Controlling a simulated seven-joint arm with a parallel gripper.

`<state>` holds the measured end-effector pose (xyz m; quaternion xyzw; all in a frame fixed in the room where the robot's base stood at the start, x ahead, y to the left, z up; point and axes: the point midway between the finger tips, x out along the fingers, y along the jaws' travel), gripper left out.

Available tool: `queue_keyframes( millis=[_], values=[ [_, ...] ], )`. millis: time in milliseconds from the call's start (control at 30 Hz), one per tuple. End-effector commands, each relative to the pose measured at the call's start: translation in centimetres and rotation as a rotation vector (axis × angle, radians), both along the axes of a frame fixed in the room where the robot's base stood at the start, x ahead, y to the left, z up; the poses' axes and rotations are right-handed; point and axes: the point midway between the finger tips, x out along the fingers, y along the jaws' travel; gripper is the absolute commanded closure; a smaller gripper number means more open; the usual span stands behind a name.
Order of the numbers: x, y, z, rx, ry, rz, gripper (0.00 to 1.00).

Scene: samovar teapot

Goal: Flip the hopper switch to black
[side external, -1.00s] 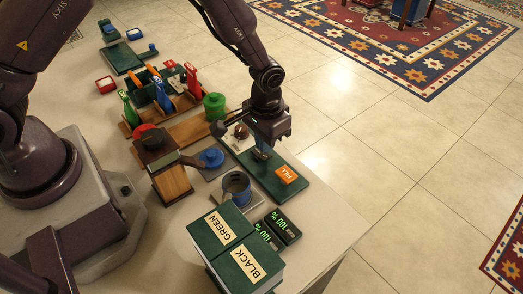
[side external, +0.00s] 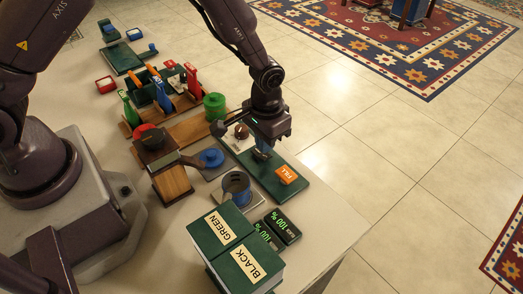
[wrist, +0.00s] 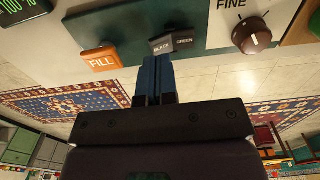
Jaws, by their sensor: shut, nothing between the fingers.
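The hopper switch (wrist: 184,42) is a small dark rocker on a green panel (wrist: 215,30) in the wrist view. Its left half reads BLACK and its right half GREEN. Which half is pressed in I cannot tell. My gripper (wrist: 157,62) is shut and empty, its blue fingertips right by the BLACK half and overlapping its lower edge in the picture. Whether they touch it I cannot tell. In the side view my gripper (side external: 262,152) points down at the back part of the green panel (side external: 267,182), and the arm's end hides the switch.
An orange FILL button (side external: 287,175) is on the same panel, left of the fingers in the wrist view. A FINE dial (wrist: 251,35) is to the right. Hopper boxes labelled GREEN (side external: 219,227) and BLACK (side external: 250,264), a blue cup (side external: 237,187) and displays (side external: 284,227) stand nearby.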

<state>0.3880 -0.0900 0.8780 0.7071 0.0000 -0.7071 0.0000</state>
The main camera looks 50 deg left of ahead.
Motion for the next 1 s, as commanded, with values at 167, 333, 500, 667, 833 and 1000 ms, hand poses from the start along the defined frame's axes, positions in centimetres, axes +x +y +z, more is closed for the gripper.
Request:
queue_keyframes(
  millis=[167,333,500,667,833,1000],
  values=[
    [0.0,0.0,0.0,0.0,0.0,0.0,1.0],
    [0.0,0.0,-0.3,0.0,0.0,0.0,1.0],
    [0.0,0.0,-0.5,0.0,0.0,0.0,1.0],
    [0.0,0.0,-0.8,0.0,0.0,0.0,1.0],
    [0.0,0.0,-1.0,0.0,0.0,0.0,1.0],
    [0.0,0.0,-1.3,0.0,0.001,0.0,1.0]
  ],
)
